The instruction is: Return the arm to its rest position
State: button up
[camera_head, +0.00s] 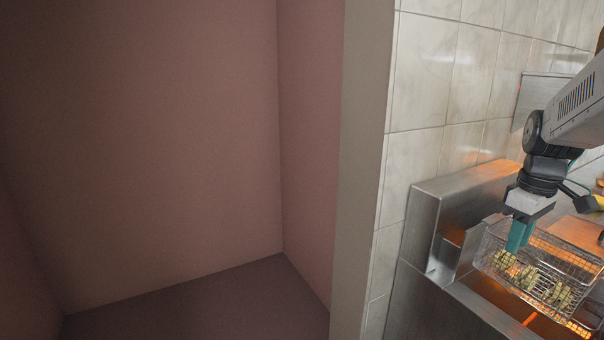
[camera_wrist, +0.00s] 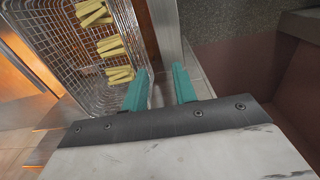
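My gripper (camera_head: 518,236) is at the right side of the head view, pointing down over the left part of a wire basket (camera_head: 489,256). In the wrist view its two teal fingers stand apart with nothing visible between them (camera_wrist: 160,84). The basket also shows in the wrist view (camera_wrist: 45,42), to the left of the fingers, with pale yellow fries (camera_wrist: 110,46) in small clumps inside it. In the head view the fries (camera_head: 529,276) lie on the basket floor. I cannot tell whether a finger touches the basket. My arm reaches in from the upper right.
A steel fryer or grill unit (camera_head: 420,300) with an orange glow surrounds the basket. A tiled wall (camera_head: 440,75) stands behind it. To the left are a pale wall edge (camera_head: 362,150) and an empty pinkish alcove (camera_head: 170,150) with clear dark floor (camera_head: 210,305).

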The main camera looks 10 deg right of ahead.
jog(key=s+a+r, duration=0.1)
jog(key=s+a, duration=0.1)
jog(key=a, duration=0.6)
jog(key=s+a+r+m, duration=0.1)
jog(key=a, duration=0.7)
jog(key=shift+s+r, duration=0.35)
jog(key=shift+s, duration=0.05)
jog(key=shift+o, duration=1.2)
jog(key=s+a+f+m+t, duration=0.1)
jog(key=s+a, duration=0.8)
jog(key=a, duration=0.1)
jog(key=shift+f+m, duration=0.4)
jog(key=o, duration=0.4)
jog(key=shift+s+a+f, duration=0.1)
jog(key=shift+a, duration=0.05)
